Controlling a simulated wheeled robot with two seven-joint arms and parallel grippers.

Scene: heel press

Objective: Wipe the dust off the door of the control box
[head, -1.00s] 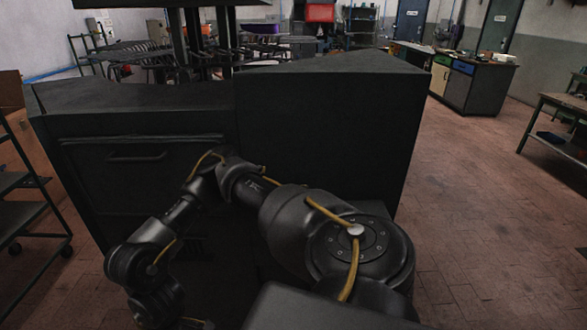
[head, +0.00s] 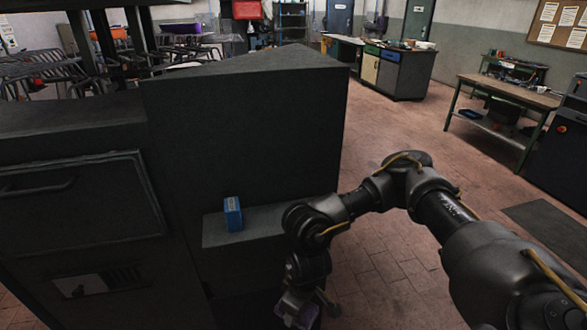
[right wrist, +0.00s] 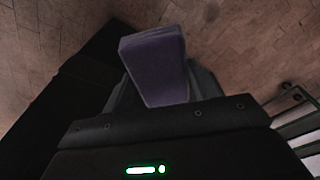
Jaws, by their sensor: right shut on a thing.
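My right gripper (right wrist: 158,85) is shut on a purple block (right wrist: 155,65), which sticks out beyond the fingers over the brick floor in the right wrist view. In the head view the gripper (head: 305,312) hangs low at the bottom edge, right of the dark cabinet, with a bit of the purple block (head: 290,307) showing. The cabinet's front has a framed dark door (head: 85,210) with a handle at left; I cannot tell whether this is the control box's door. No dust is clearly seen. My left gripper is not in view.
A blue box (head: 233,214) stands on a dark ledge (head: 265,218) of the cabinet, close to my right arm. Below the door is a panel with a pale patch (head: 80,286). Open brick floor (head: 400,145) lies to the right; a workbench (head: 505,88) stands beyond.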

